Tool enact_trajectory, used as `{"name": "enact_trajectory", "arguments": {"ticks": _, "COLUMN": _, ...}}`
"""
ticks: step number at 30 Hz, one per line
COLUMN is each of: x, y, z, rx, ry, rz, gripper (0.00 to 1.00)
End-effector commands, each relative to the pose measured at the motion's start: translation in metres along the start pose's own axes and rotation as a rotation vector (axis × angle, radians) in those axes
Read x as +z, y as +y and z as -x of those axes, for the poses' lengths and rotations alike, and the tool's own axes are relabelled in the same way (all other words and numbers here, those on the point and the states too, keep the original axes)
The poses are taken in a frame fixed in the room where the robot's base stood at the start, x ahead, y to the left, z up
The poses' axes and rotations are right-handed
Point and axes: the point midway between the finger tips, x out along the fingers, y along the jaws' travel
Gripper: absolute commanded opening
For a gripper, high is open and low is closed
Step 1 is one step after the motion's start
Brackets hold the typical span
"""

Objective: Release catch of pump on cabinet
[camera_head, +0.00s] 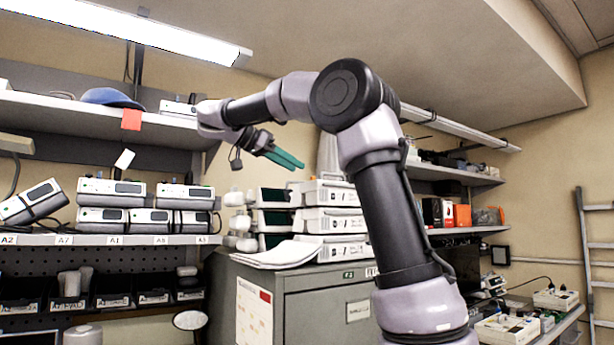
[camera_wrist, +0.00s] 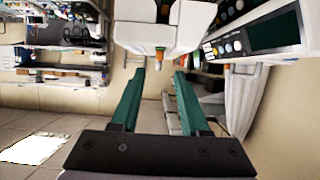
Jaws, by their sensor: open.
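A stack of white pumps (camera_head: 333,222) stands on the grey-green cabinet (camera_head: 330,305), with dark-screened units (camera_head: 272,196) at its left. My gripper (camera_head: 302,163) is in the air above the stack in the head view, its teal fingers apart and pointing right. In the wrist view my open gripper (camera_wrist: 160,74) has nothing between its fingers. A white body (camera_wrist: 160,35) with a small orange-brown tip is just beyond the fingertips. A pump with a dark green screen (camera_wrist: 274,33) is at the right. I cannot tell which part is the catch.
Papers (camera_head: 276,254) lie on the cabinet's front left. A shelf at the left (camera_head: 60,239) holds several more pumps, with a higher shelf (camera_head: 90,116) above. Another shelf (camera_head: 465,230) is at the right, and a ladder (camera_head: 583,250) stands at the far right.

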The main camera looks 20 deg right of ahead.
Motion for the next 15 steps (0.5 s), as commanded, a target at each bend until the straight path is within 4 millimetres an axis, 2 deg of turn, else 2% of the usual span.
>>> {"name": "enact_trajectory", "arguments": {"ticks": 1, "x": -0.001, "y": 0.001, "z": -0.011, "rx": 0.004, "ry": 0.000, "rz": 0.000, "gripper": 0.45}}
{"name": "enact_trajectory", "arguments": {"ticks": 6, "x": 0.000, "y": 0.001, "z": -0.041, "rx": 0.002, "ry": -0.001, "rz": 0.001, "gripper": 0.45}}
{"name": "enact_trajectory", "arguments": {"ticks": 10, "x": 0.000, "y": 0.001, "z": -0.055, "rx": 0.001, "ry": 0.000, "rz": 0.001, "gripper": 0.45}}
{"name": "enact_trajectory", "arguments": {"ticks": 15, "x": 0.000, "y": 0.000, "z": -0.062, "rx": -0.001, "ry": -0.002, "rz": 0.000, "gripper": 0.45}}
